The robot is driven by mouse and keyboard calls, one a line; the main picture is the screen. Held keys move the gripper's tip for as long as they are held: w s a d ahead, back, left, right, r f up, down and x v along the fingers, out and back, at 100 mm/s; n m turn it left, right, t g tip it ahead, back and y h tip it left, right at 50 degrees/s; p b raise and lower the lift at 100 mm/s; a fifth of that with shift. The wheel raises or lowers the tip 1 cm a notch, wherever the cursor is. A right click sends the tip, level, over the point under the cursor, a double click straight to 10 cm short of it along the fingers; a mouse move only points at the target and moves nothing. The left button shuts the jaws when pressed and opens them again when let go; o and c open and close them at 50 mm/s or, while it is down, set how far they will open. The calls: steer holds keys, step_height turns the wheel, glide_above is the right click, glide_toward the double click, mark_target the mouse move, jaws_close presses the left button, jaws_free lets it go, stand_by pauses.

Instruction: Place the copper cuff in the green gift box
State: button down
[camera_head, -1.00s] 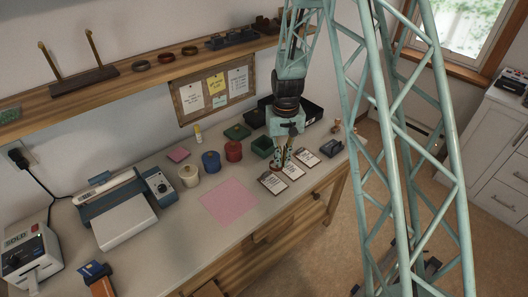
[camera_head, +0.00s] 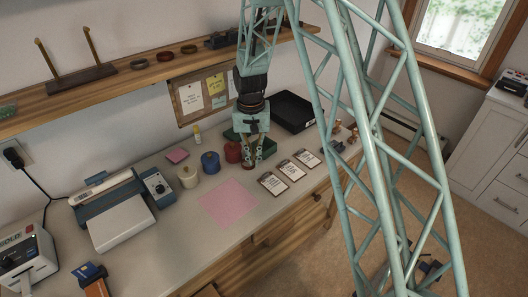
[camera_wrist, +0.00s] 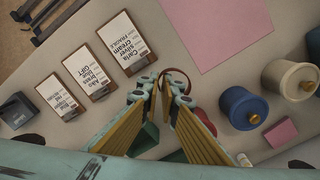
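The copper cuff (camera_wrist: 180,75) is a thin reddish-brown ring at my fingertips in the wrist view, with part of it hidden by the fingers. My gripper (camera_head: 247,164) is shut on it and points down over the desk, left of the order cards. It also shows in the wrist view (camera_wrist: 165,84), its yellow-padded fingers closed together at the tips. The green gift box is mostly hidden behind my gripper in the head view. A green part of the box (camera_wrist: 146,138) shows beside and below my fingers in the wrist view.
Three clipboard cards (camera_head: 273,182) lie right of my gripper. A black tray (camera_head: 292,111) is behind. A shelf (camera_head: 120,85) runs above.

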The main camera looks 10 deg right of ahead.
steer(key=b, duration=0.2)
glide_above(269, 144)
steer(key=s, duration=0.3)
steer(key=shift+a+f, duration=0.3)
steer(key=shift+f, duration=0.45)
steer(key=shift+f+b, duration=0.3)
steer(key=shift+f, duration=1.45)
steer(key=shift+f, duration=0.15)
steer(key=c, duration=3.4)
jaws_free()
steer(key=shift+o, duration=1.2)
